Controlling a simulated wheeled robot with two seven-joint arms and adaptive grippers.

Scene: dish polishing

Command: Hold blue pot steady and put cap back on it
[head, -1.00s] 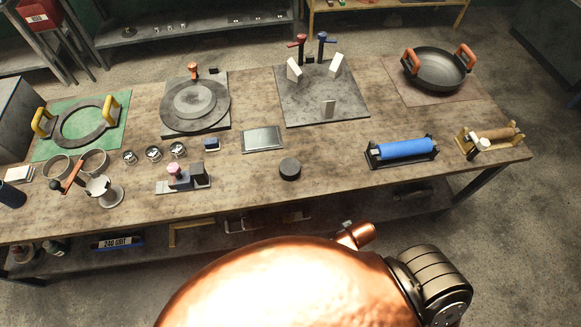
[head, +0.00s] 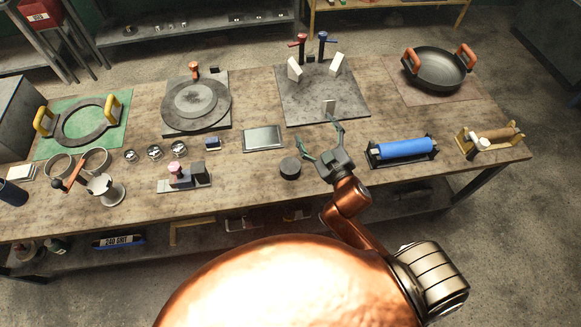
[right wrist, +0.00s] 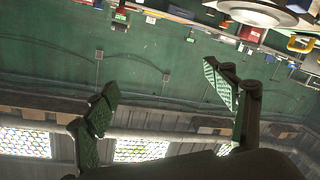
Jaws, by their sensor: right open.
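A dark blue cylinder (head: 12,193), perhaps the blue pot, stands at the table's left edge, partly cut off by the picture edge. A short black round piece (head: 290,168), perhaps its cap, lies on the front middle of the table. My right gripper (head: 318,140) is open and empty, and shows just right of the black piece; I cannot tell its height above the table. The right wrist view shows its two green-padded fingers (right wrist: 160,84) spread with nothing between them. My left gripper is not in view.
The wooden table holds a blue roller (head: 404,149) to the right, a brown roller (head: 490,139), a black pan (head: 437,70), a grey plate with white blocks (head: 318,102) behind, and a small flat grey tray (head: 263,138). A stand with a pink knob (head: 183,180) is left.

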